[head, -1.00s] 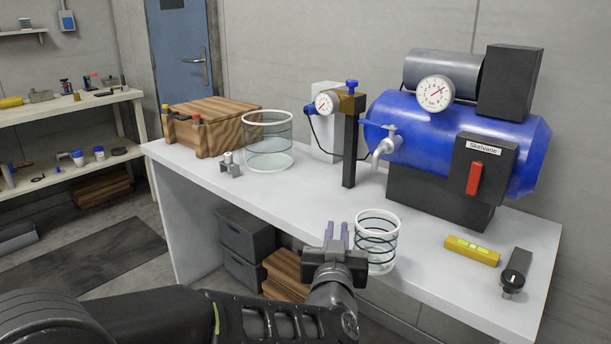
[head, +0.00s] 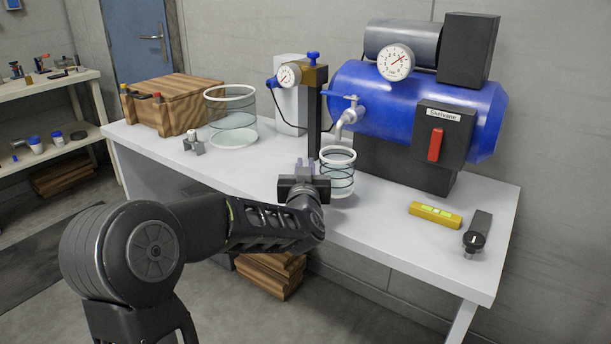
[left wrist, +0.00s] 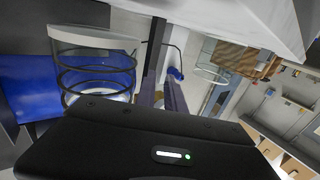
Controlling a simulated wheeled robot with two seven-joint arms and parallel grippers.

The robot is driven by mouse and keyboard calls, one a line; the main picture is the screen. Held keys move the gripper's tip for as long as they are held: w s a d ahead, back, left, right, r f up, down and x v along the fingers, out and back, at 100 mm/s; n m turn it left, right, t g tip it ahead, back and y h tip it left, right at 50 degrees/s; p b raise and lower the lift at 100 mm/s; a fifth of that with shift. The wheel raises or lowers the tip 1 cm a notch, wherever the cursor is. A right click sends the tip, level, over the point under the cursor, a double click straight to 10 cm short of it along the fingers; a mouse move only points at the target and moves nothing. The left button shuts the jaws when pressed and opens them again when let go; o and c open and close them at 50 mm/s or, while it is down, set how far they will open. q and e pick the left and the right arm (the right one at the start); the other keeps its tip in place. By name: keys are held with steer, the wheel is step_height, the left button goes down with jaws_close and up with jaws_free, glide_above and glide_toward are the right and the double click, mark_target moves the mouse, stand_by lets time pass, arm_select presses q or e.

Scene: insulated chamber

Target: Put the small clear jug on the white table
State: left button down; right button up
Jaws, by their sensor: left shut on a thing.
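The small clear jug (head: 338,176), with a white rim and dark rings, is upright over the white table (head: 385,222), below and in front of the blue tank's spout. I cannot tell whether its base touches the table top. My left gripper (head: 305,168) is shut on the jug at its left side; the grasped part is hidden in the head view. In the left wrist view, which is turned over, the jug (left wrist: 95,62) shows close beside the fingers (left wrist: 165,92). My right gripper is not in view.
A blue tank (head: 400,110) with gauge and spout (head: 347,120) stands behind the jug. A gauge stand (head: 314,110) is close behind left. A larger clear vessel (head: 231,118) and wooden crate (head: 170,102) stand left. A yellow level (head: 435,215) and dark tool (head: 478,232) lie right.

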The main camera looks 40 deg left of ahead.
arm_select(q)
steer(key=shift+w+a+r, duration=0.1)
steer(key=shift+w+a, duration=0.25)
steer(key=shift+w, duration=0.2)
steer(key=shift+w+a, duration=0.15)
steer(key=shift+w, duration=0.05)
steer(key=shift+w+a+f+b, duration=0.15)
steer(key=shift+f+b, duration=0.35)
steer(key=shift+f, duration=1.25)
steer(key=shift+f, duration=0.2)
steer(key=c, duration=1.9)
jaws_free()
steer(key=shift+f+b, duration=0.1)
steer(key=shift+b, duration=0.2)
steer(key=o, duration=0.5)
steer(key=shift+c, duration=0.2)
